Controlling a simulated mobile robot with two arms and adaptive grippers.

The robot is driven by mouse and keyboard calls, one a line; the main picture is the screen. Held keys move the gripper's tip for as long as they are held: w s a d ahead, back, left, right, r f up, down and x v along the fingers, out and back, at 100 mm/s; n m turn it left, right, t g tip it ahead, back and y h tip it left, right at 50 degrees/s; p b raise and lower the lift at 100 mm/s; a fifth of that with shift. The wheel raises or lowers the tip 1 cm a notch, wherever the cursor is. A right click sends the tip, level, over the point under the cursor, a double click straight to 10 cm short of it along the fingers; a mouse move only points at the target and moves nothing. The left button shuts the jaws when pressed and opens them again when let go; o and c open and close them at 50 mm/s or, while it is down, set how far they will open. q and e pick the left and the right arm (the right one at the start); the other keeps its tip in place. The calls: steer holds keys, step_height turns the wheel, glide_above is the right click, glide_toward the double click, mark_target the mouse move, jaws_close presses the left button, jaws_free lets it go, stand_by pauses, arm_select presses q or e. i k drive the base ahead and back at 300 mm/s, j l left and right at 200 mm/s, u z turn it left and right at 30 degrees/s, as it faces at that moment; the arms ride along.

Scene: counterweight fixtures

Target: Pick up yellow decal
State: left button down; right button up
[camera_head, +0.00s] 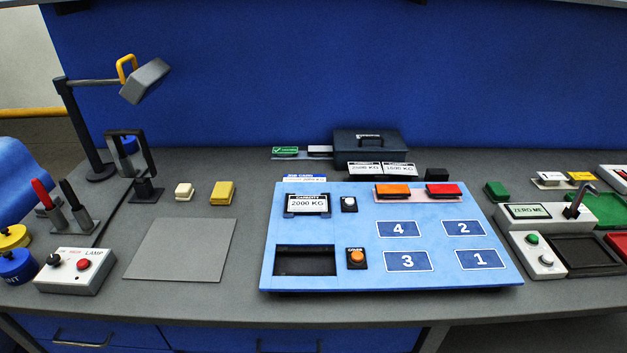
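No item is clearly marked as a decal. I cannot tell which of these yellow things is the decal. Neither of my grippers is in view, and nothing is seen touching either yellow thing.
A lamp (146,80) and a button box (75,270) stand left. A dark cash box (366,144) stands behind.

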mark_target(575, 175)
steer(key=i+j, duration=0.15)
steer(key=i, duration=0.55)
steer(key=z, duration=1.75)
steer(key=i+l, duration=0.1)
steer(key=l, duration=0.3)
steer(key=i+l, duration=0.15)
steer(key=l, duration=0.25)
steer(key=i+l+u, duration=0.1)
steer(key=l, duration=0.3)
